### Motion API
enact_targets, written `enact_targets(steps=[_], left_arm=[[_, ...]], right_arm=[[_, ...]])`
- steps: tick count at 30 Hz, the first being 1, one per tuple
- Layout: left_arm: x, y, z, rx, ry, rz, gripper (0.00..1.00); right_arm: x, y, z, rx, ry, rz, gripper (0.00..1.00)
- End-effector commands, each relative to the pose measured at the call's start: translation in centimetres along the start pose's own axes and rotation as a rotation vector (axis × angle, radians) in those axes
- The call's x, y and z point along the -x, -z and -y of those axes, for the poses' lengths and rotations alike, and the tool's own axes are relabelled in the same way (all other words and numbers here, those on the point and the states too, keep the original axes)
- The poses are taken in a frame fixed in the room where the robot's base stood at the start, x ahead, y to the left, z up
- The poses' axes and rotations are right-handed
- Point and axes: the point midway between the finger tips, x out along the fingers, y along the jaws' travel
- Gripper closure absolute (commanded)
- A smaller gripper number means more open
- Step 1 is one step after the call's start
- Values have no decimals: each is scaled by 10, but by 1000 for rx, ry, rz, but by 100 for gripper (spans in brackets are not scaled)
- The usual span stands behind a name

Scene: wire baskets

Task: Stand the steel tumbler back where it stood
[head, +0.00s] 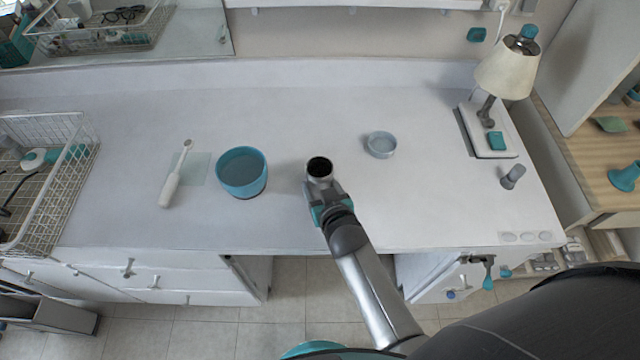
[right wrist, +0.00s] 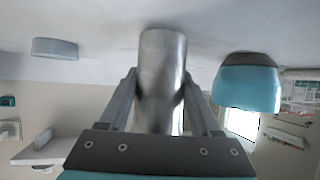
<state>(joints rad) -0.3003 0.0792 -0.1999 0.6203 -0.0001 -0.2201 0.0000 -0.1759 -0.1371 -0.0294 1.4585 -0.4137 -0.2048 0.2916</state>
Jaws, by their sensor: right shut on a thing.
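The steel tumbler (head: 319,171) is upright over the front middle of the white counter (head: 290,120), its dark open mouth facing up in the head view. My right gripper (head: 323,194) is shut on it. In the right wrist view the tumbler (right wrist: 162,80) sits between the two fingers of my right gripper (right wrist: 161,100), one on each side. I cannot tell whether its base touches the counter. My left gripper is not in view.
A teal bowl (head: 242,173) stands left of the tumbler, and a shallow grey dish (head: 381,145) stands to its right and behind. A white brush-like tool (head: 175,175), a lamp (head: 507,68), a small grey object (head: 513,176) and a wire basket (head: 82,140) are farther off.

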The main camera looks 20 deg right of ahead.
Motion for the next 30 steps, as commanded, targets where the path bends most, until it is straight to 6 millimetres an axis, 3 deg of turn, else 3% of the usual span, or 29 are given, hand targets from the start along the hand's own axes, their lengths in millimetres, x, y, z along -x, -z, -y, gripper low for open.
enact_targets(steps=[28, 29, 30], left_arm=[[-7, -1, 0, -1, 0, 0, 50], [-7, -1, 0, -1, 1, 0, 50], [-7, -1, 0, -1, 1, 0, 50]], right_arm=[[-4, -7, 0, -1, 0, -2, 100], [-4, -7, 0, -1, 0, -2, 32], [-4, -7, 0, -1, 0, -2, 28]])
